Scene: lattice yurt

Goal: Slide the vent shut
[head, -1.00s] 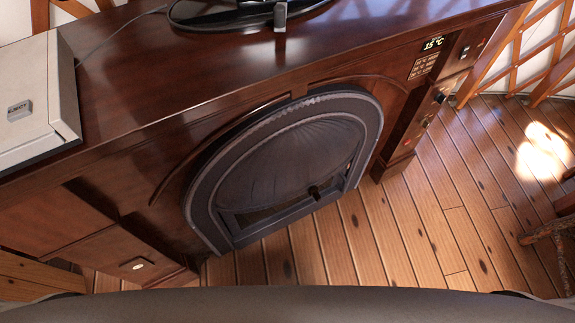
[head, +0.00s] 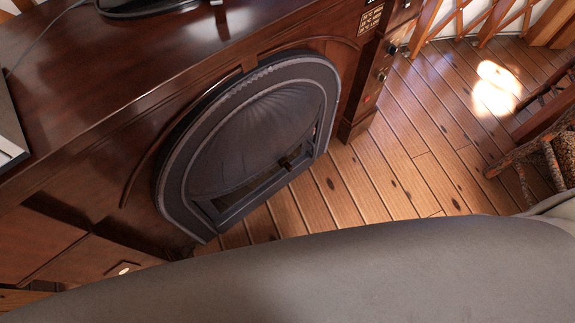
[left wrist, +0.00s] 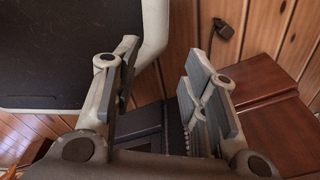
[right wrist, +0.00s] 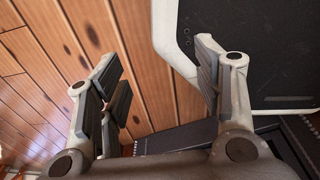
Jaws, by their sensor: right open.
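The arched dark metal fireplace front (head: 250,130) stands in the wooden cabinet in the head view. The vent is a slot low in its frame; a dark gap (head: 235,195) shows to the left of a small black knob (head: 286,163). The knob sits towards the slot's right part. My left gripper (left wrist: 162,75) is open in the left wrist view, with nothing visible between its fingers. My right gripper (right wrist: 158,72) is open and empty in the right wrist view. Neither gripper shows in the head view, so their distance from the knob is unclear.
The cabinet (head: 120,75) has a control panel (head: 385,70) at its right and a drawer (head: 95,268) at lower left. Plank floor (head: 400,160) is clear in front. A patterned piece of furniture (head: 545,160) stands at the right. A small dark object (left wrist: 222,28) shows against wood in the left wrist view.

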